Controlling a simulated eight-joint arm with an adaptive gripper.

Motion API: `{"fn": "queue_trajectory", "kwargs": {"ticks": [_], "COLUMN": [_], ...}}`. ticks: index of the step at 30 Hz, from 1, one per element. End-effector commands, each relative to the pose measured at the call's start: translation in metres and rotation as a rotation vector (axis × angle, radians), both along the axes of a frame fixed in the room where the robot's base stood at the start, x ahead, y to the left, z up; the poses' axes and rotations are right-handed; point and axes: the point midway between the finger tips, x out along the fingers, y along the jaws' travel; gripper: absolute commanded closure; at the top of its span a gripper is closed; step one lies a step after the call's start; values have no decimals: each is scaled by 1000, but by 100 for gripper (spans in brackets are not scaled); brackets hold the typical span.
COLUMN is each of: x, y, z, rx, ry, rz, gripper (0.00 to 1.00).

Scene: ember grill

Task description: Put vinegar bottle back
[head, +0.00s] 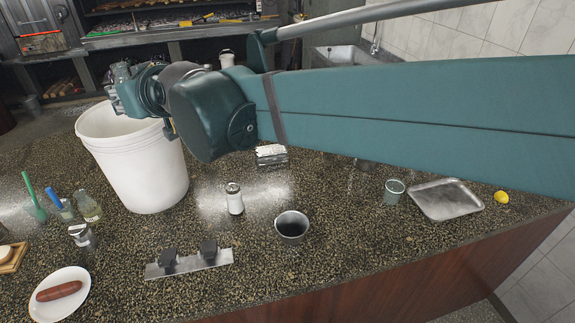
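A small clear, greenish glass bottle (88,207) stands upright on the speckled counter at the left, beside the white bucket. It may be the vinegar bottle, but I cannot read a label. My gripper (116,92) is at the upper left, in front of or above the far rim of the white bucket (146,175). It is well apart from the glass bottle. The fingers are small and partly hidden by the wrist, so I cannot tell whether they are open or hold something.
Beside the bottle are green-handled (32,200) and blue-handled (57,203) tools and a metal-topped shaker (82,236). A white shaker (234,198), dark cup (291,226), knobbed metal plate (190,264), sausage plate (72,276) and metal tray (440,206) stand on the counter (370,250).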

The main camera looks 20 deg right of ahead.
Motion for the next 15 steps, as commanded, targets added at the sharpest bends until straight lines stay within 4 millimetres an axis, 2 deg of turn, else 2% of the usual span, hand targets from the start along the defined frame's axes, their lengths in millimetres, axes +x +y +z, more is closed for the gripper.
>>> {"fn": "queue_trajectory", "kwargs": {"ticks": [3, 15], "x": [10, 31], "y": [-24, -94], "z": [-6, -23], "rx": [2, 2], "ry": [1, 1], "rz": [-17, -45], "gripper": [85, 85]}}
